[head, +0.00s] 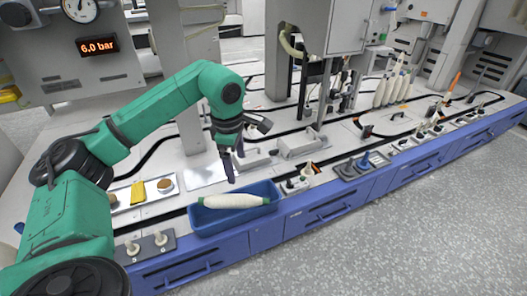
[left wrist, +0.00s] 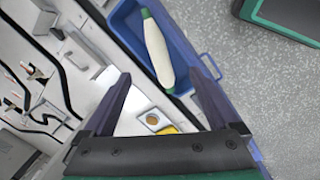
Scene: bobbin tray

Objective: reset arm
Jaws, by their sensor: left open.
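My left arm is green and reaches in from the left in the head view. Its gripper (head: 229,160) hangs above the blue tray (head: 205,220), with its fingers pointing down. In the left wrist view the two dark fingers of the left gripper (left wrist: 162,90) stand wide apart with nothing between the tips. A white bobbin with green ends (head: 232,201) lies in the blue tray; it also shows in the left wrist view (left wrist: 157,50), beyond the fingertips and apart from them. My right gripper is in neither view.
A yellow item (head: 138,192) and a round brown-topped piece (head: 165,185) lie left of the tray. Two numbered pegs (head: 147,242) stand near the front left. Several white bobbins (head: 390,88) stand upright at the back right. Open grey floor (head: 400,235) lies in front of the blue bench.

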